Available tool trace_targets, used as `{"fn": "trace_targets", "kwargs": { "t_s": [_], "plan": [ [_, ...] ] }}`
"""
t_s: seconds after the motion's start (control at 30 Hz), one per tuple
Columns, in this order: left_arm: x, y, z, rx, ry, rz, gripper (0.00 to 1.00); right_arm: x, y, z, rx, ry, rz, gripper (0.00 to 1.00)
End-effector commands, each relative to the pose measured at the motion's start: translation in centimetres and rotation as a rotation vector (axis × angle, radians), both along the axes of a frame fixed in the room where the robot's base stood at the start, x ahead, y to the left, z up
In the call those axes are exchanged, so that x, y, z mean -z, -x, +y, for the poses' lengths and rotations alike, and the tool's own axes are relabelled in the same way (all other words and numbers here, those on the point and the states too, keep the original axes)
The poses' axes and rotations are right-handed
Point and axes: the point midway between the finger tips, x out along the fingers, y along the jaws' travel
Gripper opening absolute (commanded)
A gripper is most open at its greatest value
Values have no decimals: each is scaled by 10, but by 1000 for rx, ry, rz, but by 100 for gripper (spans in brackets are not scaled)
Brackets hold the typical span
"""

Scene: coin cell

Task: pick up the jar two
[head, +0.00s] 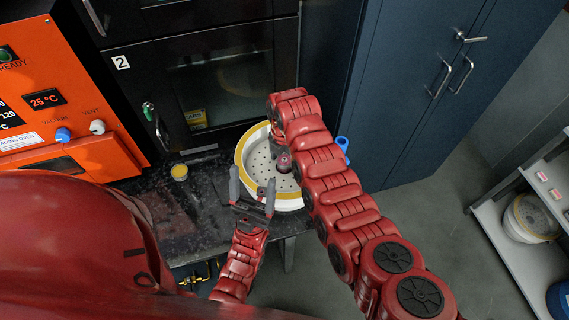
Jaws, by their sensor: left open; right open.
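A small jar with a yellow top (179,172) stands upright on the dark bench, left of the round white vessel; I see no number on it. A small dark object with a red round mark (283,161) shows over the vessel's perforated plate, partly covered by my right arm; I cannot tell whether it is a jar. My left gripper (252,190) is open at the vessel's near left rim, its fingers pointing away from me, with nothing seen held. My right arm reaches over the vessel's right side, and its fingers are hidden.
The white vessel with a yellow rim (243,155) stands on the dark bench (207,205). Behind is a black glass-door cabinet marked 2 (120,62). An orange oven (60,100) is at left, a blue cabinet (400,90) at right. Shelves (510,235) stand far right.

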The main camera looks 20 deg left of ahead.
Motion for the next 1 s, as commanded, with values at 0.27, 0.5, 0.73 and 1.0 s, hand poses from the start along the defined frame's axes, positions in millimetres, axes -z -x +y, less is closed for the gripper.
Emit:
{"fn": "trace_targets", "kwargs": {
  "t_s": [0.27,0.5,0.73,1.0],
  "plan": [
    [1,0,0,0,0,0,76,0,0,0,0,0,0,66],
    [1,0,0,0,0,0,76,0,0,0,0,0,0,22],
    [1,0,0,0,0,0,76,0,0,0,0,1,0,0],
    [3,0,0,0,0,0,76,-3,0,0,-1,1,0,0]
  ]
}}
